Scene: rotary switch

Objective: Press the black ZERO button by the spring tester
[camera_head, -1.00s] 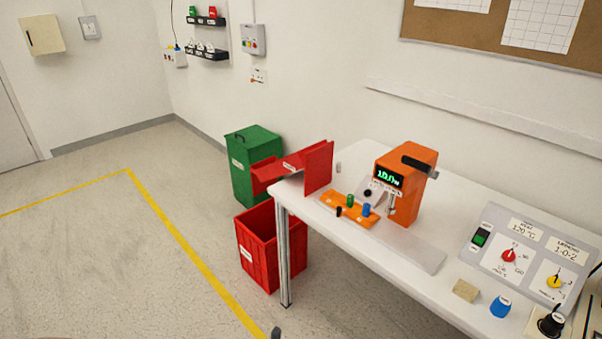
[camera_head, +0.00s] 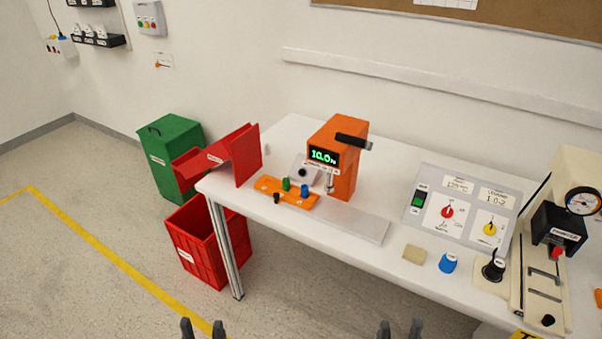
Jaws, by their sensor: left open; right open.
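The orange spring tester (camera_head: 345,172) stands on the white table, with a green lit display reading about 10.0. A small black button (camera_head: 302,172) sits on a grey sloped box (camera_head: 313,180) just left of the tester; its label is too small to read. My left gripper (camera_head: 203,330) shows only its fingertips at the bottom edge, open and empty. My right gripper (camera_head: 399,330) also shows its fingertips at the bottom edge, open and empty. Both are well in front of the table, apart from the tester and the button.
An orange tray (camera_head: 268,184) with green, blue and black pieces lies in front of the button box. A red chute (camera_head: 247,158) stands at the table's left end, above a red bin (camera_head: 190,262). A control panel (camera_head: 462,208) and loose knobs are to the right.

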